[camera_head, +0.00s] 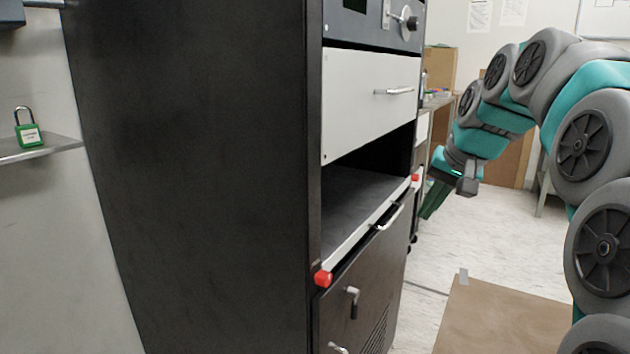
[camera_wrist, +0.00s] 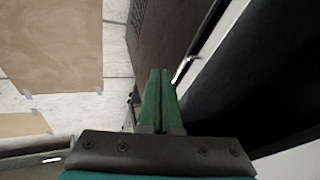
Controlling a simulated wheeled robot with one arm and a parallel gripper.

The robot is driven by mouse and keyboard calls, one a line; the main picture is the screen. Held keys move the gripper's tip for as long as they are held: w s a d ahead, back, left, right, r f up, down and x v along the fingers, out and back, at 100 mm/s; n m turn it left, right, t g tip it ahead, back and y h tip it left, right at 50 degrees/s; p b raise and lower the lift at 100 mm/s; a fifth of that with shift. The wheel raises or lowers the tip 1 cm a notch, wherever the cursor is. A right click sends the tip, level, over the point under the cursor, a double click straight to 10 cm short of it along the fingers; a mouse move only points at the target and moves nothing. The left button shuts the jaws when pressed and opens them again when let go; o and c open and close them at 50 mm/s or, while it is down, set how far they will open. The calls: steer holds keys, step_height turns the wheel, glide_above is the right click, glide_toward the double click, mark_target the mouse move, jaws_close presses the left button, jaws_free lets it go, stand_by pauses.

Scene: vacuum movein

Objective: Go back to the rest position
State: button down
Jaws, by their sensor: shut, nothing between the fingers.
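My gripper (camera_head: 432,200) hangs at the end of my grey and teal arm, to the right of the dark cabinet's open bay. Its green fingers point down and to the left. In the wrist view my gripper (camera_wrist: 159,75) shows its two green fingers together, with nothing between them. A cabinet edge and handle lie close beside the fingertips in that view; I cannot tell the exact gap.
The tall dark cabinet (camera_head: 190,170) fills the middle, with a white drawer (camera_head: 360,95) above the open bay (camera_head: 365,195) and red corner pieces (camera_head: 323,278). A green padlock (camera_head: 28,132) stands on a shelf at left. Brown sheets (camera_head: 500,320) lie on the floor.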

steer(key=s+a+f+n+g, duration=0.1)
steer(key=s+a+f+g, duration=0.1)
steer(key=s+a+f, duration=0.35)
steer(key=s+a+f+n+g, duration=0.1)
steer(key=s+a+f, duration=0.1)
steer(key=s+f, duration=0.65)
steer(key=s+f+n+g+h, duration=0.1)
steer(key=s+f, duration=0.4)
steer(key=s, duration=0.5)
steer(key=s+f+n+g+h, duration=0.1)
steer(key=s+f+g, duration=0.1)
steer(key=s+f, duration=0.4)
steer(key=s, duration=0.5)
steer(key=shift+s+a+n+g, duration=0.25)
steer(key=shift+a+n+g, duration=0.05)
steer(key=shift+g, duration=0.1)
steer(key=c, duration=1.6)
jaws_free()
